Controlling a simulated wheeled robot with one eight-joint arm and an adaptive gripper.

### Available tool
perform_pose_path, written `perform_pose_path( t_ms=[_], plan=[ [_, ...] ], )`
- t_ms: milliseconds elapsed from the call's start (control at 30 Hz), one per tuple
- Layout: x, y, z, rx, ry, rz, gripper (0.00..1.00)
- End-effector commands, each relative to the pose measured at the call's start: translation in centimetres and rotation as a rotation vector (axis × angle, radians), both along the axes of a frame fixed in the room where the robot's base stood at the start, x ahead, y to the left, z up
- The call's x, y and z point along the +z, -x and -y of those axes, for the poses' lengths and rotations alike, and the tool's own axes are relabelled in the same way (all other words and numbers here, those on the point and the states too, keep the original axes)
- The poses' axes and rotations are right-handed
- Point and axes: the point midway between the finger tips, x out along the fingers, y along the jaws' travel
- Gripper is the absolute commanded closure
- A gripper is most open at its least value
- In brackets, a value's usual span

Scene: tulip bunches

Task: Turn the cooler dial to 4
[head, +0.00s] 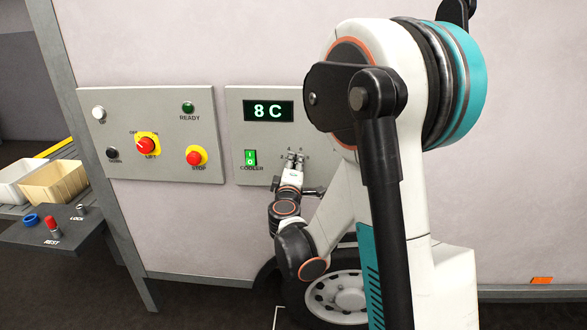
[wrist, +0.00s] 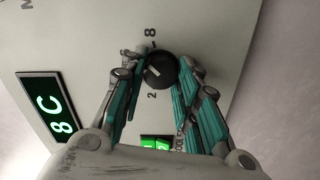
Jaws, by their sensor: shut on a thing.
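The cooler dial (wrist: 160,72) is a round black knob with a pale pointer mark, seen in the wrist view. My gripper (wrist: 160,66) is shut on it, one finger on each side. The figures 2 and 8 show beside the dial; I cannot tell exactly which figure the pointer meets, and 4 is not readable. The green display (head: 269,111) reads 8 C, and it also shows turned on its side in the wrist view (wrist: 49,107). In the head view my gripper (head: 295,156) is at the cooler panel (head: 235,141) and hides the dial.
The lit green cooler switch (head: 251,157) is just left of my gripper. My arm covers the cooler panel's right part. A wheel (head: 343,293) is below.

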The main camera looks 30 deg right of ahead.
Motion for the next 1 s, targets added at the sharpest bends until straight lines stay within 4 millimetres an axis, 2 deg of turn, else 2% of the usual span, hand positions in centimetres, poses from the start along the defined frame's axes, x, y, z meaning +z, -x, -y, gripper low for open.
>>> perform_pose_path(
  t_ms=[1000],
  plan=[
    [-0.28, 0.02, 0.0, 0.001, 0.786, -0.531, 0.95]
  ],
)
